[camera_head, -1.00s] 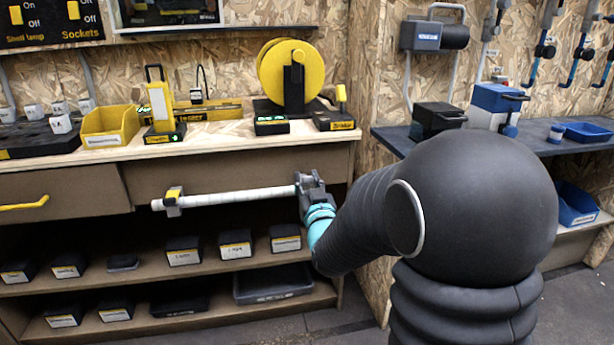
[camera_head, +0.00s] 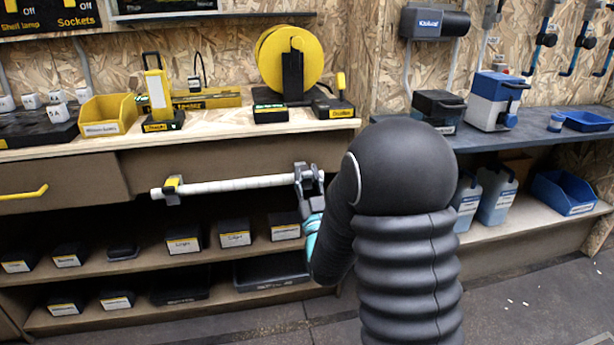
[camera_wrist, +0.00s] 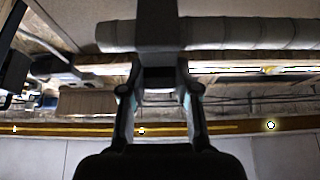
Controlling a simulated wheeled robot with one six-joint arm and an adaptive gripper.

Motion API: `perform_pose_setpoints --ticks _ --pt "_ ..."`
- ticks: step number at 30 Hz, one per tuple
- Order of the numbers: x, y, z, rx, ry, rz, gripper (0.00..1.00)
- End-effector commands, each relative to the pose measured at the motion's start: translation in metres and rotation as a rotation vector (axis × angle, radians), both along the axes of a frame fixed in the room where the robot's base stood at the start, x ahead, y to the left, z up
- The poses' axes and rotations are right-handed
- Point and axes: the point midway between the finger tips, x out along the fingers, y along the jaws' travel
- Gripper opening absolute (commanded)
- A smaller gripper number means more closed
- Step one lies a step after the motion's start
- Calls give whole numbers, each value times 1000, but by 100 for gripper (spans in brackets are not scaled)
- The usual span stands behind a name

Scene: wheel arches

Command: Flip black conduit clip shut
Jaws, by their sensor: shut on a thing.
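A white corrugated conduit (camera_head: 230,185) runs level along the front of the bench. A clip with a yellow part (camera_head: 172,186) sits around it near its left end. My gripper (camera_head: 308,180) is at the conduit's right end. In the wrist view, my gripper (camera_wrist: 158,68) is shut on the black conduit clip (camera_wrist: 157,24), a dark band crossing the pale conduit (camera_wrist: 225,33). My fingers hide much of the clip, and I cannot tell whether its latch is closed.
A wooden bench (camera_head: 220,133) carries a yellow reel (camera_head: 270,60), a yellow bin (camera_head: 107,115) and a yellow lamp. Shelves below hold several black boxes (camera_head: 184,239). A second bench (camera_head: 545,140) stands right, with blue jugs (camera_head: 497,195) beneath.

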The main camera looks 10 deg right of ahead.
Motion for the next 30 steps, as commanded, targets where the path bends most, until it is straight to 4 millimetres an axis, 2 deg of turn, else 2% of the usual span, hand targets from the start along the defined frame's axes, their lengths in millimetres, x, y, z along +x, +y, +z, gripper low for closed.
perform_pose_setpoints --ticks 5,6,8,9,20,30 --pt "1 0 0 0 0 -1 0" --pt "1 0 0 0 1 -1 38" --pt "1 0 0 0 1 -1 53" --pt "1 0 0 0 1 -1 56" --pt "-4 0 -2 0 2 0 56" --pt "-47 0 -26 0 3 -1 56"
